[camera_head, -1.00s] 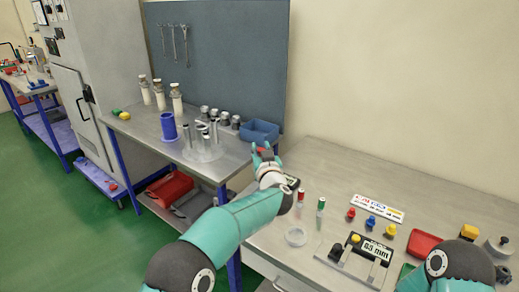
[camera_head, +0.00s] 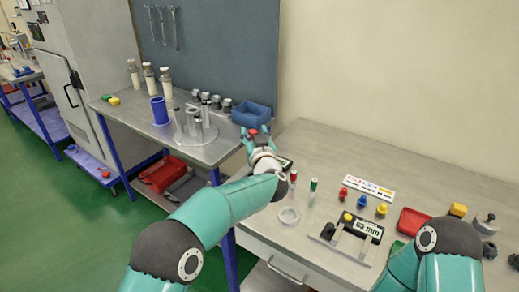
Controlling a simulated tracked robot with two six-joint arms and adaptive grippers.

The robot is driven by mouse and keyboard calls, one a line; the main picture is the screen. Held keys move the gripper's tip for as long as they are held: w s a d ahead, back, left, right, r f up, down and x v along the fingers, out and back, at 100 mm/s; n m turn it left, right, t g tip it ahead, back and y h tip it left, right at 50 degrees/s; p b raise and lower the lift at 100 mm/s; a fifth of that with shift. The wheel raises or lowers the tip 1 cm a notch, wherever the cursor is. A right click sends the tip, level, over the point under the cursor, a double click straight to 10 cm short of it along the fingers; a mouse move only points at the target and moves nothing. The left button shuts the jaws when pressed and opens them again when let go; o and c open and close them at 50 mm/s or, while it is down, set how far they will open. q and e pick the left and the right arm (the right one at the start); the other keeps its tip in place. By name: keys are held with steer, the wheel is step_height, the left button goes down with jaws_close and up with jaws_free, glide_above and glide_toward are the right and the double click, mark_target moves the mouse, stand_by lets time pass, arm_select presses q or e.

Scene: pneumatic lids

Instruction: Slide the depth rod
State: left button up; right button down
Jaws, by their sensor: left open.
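A gauge fixture (camera_head: 349,252) with a "65 mm" display (camera_head: 367,228), a yellow knob (camera_head: 348,217) and a dark knob (camera_head: 328,231) sits on the right bench; which part is the depth rod is too small to tell. My left gripper (camera_head: 254,134) is open near the left end of this bench, well to the left of the fixture and apart from it. A small red spot (camera_head: 253,132) shows at its fingertips; I cannot tell whether it lies between or behind them. My right arm's elbow is at the lower right; its gripper is out of view.
A clear ring (camera_head: 289,216) and red- and green-capped tubes (camera_head: 313,190) stand left of the fixture. Red, blue and yellow knobs (camera_head: 362,201) are behind it, a red tray (camera_head: 413,221) to its right. The left bench holds a blue bin (camera_head: 252,115) and cylinders.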

arm_select(q)
steer(key=s+d, duration=0.1)
steer(key=s, duration=0.8)
steer(key=shift+s+d, duration=0.3)
steer(key=shift+s, duration=0.1)
steer(key=w+a+f+g+y, duration=0.1)
steer(key=a+f+g, duration=0.1)
steer(key=a+f, duration=0.55)
steer(key=w+a+f+g+y, duration=0.15)
steer(key=a+f, duration=0.35)
steer(key=a, duration=0.5)
steer(key=s+a+f+g+h, duration=0.1)
steer(key=s+a+f+g, duration=0.2)
steer(key=f, duration=0.5)
steer(key=s+a+f+h, duration=0.1)
steer(key=s+a+f, duration=0.2)
steer(key=s+f, duration=0.35)
steer(key=s+d+f+m+g+h, duration=0.15)
steer(key=s+f+g+h, duration=0.3)
steer(key=s+f, duration=0.9)
steer(key=s+d+n+g+h, duration=0.1)
steer(key=s+d+g, duration=0.2)
steer(key=s, duration=0.5)
steer(key=s+d+n+g+h, duration=0.1)
steer(key=s+d+g, duration=0.2)
steer(key=s, duration=0.5)
steer(key=shift+s+d+f+h, duration=0.35)
steer(key=shift+d+h, duration=0.05)
steer(key=shift+d, duration=0.1)
